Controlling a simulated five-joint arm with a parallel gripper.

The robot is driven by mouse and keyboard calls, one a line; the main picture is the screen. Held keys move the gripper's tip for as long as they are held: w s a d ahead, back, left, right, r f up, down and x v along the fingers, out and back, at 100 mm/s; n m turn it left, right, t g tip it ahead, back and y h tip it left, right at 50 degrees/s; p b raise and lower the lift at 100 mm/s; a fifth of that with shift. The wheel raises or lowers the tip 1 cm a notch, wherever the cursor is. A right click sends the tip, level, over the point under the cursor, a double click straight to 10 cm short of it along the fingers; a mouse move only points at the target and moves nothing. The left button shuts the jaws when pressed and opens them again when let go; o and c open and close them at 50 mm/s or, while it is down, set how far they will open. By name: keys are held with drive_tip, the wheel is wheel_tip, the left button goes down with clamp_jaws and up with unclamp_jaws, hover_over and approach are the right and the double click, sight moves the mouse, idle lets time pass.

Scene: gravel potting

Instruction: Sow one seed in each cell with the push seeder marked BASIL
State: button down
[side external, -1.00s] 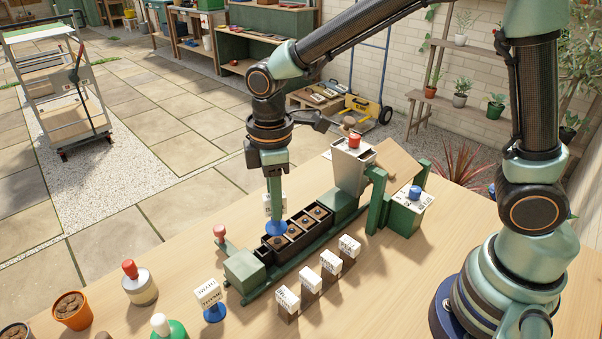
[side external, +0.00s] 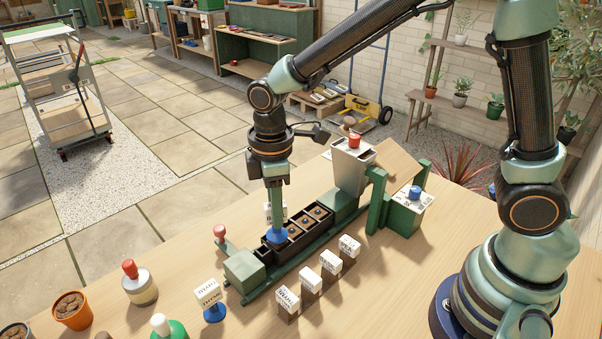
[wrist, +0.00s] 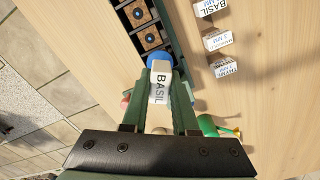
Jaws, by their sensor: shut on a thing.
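My gripper (side external: 275,198) points down over the near left end of the dark cell tray (side external: 262,253). It is shut on the push seeder (wrist: 160,88), whose white label reads BASIL in the wrist view. The seeder is upright. Its blue foot (side external: 277,236) is at the tray's near left cell and covers it; whether it touches the soil I cannot tell. The other cells lie in a row up to the right, brown-filled. Two cells (wrist: 152,38) in the wrist view each show a small dark blue spot at the middle.
A second seeder (side external: 208,296) with a blue foot stands at the front left. Several labelled white-topped blocks (side external: 330,264) stand right of the tray. A grey hopper (side external: 353,165) stands behind it. A red-topped jar (side external: 139,284) and a terracotta pot (side external: 73,310) are at the left.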

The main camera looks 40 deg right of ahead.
drive_tip(key=shift+f, duration=0.6)
idle(0.8)
drive_tip(key=shift+r, duration=1.5)
drive_tip(key=shift+a, duration=0.1)
